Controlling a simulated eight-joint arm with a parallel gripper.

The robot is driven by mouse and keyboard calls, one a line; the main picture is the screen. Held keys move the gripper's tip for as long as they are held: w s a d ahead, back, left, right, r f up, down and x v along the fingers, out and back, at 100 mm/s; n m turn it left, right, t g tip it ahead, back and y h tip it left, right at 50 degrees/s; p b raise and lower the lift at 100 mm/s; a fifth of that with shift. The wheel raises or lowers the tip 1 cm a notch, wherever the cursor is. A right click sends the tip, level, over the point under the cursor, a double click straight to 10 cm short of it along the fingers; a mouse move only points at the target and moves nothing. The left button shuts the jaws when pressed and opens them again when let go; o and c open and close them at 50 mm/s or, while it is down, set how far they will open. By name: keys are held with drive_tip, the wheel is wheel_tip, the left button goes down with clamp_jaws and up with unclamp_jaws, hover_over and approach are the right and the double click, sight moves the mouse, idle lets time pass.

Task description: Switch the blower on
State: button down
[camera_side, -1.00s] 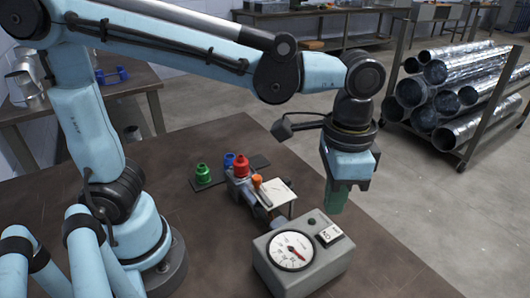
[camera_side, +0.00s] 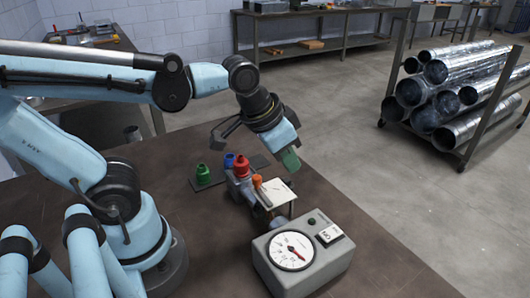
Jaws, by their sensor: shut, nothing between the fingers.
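A grey control box (camera_side: 308,268) stands on the brown table near the front edge. Its top has a round white dial (camera_side: 291,251) with a red needle, a small dark green button or lamp (camera_side: 311,221) and a black-and-white rocker switch (camera_side: 330,235). The switch's lettering is too small to read for certain. My gripper (camera_side: 291,162) is shut and empty, with green fingertips. It is tilted and hangs in the air behind the box, above and beyond the small white plate, apart from the switch.
A small fixture with a white plate (camera_side: 279,205), an orange-topped piece (camera_side: 257,182) and a red bottle (camera_side: 241,167) stands behind the box. Green (camera_side: 203,171) and blue (camera_side: 229,160) bottles are on a dark strip. A rack of silver ducts (camera_side: 450,90) stands on the floor at right.

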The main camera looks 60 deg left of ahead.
drive_tip(key=shift+n+t+y, duration=0.3)
drive_tip(key=shift+n+t, duration=0.5)
drive_tip(key=shift+t, duration=0.1)
drive_tip(key=a, duration=0.2)
drive_tip(key=a+f, duration=0.1)
drive_tip(key=a, duration=0.1)
drive_tip(key=shift+s, duration=0.4)
drive_tip(key=shift+d+r, duration=0.1)
drive_tip(key=shift+d, duration=0.05)
wheel_tip(320, 180, up, 9)
drive_tip(key=n+g, duration=0.7)
drive_tip(key=n, duration=1.1)
hover_over(335, 229)
drive_tip(key=shift+r, duration=0.2)
drive_tip(key=shift+f, duration=0.15)
wheel_tip(335, 229, down, 14)
drive_tip(key=shift+r, duration=0.15)
